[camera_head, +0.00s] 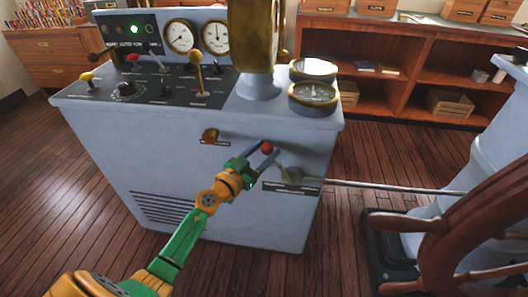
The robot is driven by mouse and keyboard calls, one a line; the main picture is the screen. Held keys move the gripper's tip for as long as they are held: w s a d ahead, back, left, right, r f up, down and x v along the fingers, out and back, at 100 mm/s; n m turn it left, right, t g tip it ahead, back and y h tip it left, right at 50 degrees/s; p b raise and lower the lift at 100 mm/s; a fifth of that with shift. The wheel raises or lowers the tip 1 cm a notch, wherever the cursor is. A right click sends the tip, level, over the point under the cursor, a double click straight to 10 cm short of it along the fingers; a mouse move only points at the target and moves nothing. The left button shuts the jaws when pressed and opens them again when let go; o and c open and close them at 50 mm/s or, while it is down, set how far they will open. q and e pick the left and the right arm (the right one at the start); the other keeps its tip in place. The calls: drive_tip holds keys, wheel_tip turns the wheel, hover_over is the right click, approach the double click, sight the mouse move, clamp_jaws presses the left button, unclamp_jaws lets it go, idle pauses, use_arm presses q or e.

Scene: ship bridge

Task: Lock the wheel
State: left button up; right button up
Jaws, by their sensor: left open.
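The wooden ship's wheel (475,235) stands at the right edge, partly cut off, in front of its pale pedestal (485,130). A thin metal rod (390,187) runs between the grey console (130,150) and the pedestal. A red knob (267,148) shows at the console's front, above a dark label plate (285,188) and a grey fitting (291,174). My left gripper (264,154) is open, its fingers at either side of the red knob; I cannot tell whether they touch it. Anything below the knob is partly hidden by the gripper. My right gripper is out of view.
The console top carries levers, two white gauges (198,37), a brass column (253,35) and two round brass-rimmed instruments (313,95). Wooden shelves (385,90) stand behind. Floor left of the console is clear.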

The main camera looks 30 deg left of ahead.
use_arm(q)
clamp_jaws()
idle(1.3)
